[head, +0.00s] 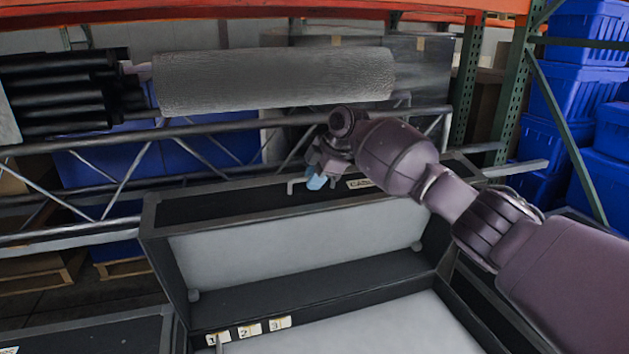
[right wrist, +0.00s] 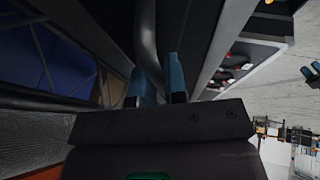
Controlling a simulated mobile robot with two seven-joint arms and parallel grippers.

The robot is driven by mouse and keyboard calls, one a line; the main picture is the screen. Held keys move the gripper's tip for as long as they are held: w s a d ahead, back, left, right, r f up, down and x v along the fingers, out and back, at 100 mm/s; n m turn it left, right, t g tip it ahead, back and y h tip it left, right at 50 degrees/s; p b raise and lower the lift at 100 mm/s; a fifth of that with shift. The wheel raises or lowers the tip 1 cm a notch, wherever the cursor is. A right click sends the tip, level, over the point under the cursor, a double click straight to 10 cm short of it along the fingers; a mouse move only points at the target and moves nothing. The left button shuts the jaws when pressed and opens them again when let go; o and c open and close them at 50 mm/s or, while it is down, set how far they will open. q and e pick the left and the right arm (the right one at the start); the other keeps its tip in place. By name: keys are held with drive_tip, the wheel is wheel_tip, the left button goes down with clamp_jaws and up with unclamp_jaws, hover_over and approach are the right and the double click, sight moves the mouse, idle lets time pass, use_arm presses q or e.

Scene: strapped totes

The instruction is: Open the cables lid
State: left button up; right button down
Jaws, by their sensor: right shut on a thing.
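The cables lid (head: 240,206) is a dark, hollow lid with a pale inner face and grey edge trim. In the head view it stands raised at the back of a dark case, pale inside toward me. A partly hidden label reading "CABL…" (head: 362,183) and a grey bar handle (head: 291,186) are on its upper strip. My right gripper (head: 317,180) reaches in from the right, its blue fingertips at this handle. In the right wrist view the blue fingers (right wrist: 156,90) are shut around the grey handle bar (right wrist: 149,45). My left gripper is out of view.
Tags numbered 1, 2 and 3 (head: 249,331) sit along the case's inner edge. Another dark case (head: 90,335) is at lower left. Behind stand a metal truss (head: 120,180), a large grey roll (head: 270,80) and racking with blue totes (head: 575,75).

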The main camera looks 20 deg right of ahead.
drive_tip(key=shift+f, duration=0.2)
drive_tip(key=c, duration=1.3)
unclamp_jaws()
drive_tip(key=shift+s, duration=0.1)
drive_tip(key=shift+c, duration=0.2)
drive_tip(key=shift+o, duration=0.9)
drive_tip(key=shift+r, duration=0.1)
drive_tip(key=p+v, duration=0.2)
drive_tip(key=v, duration=0.8)
drive_tip(key=shift+r, duration=0.35)
drive_tip(key=shift+d, duration=0.1)
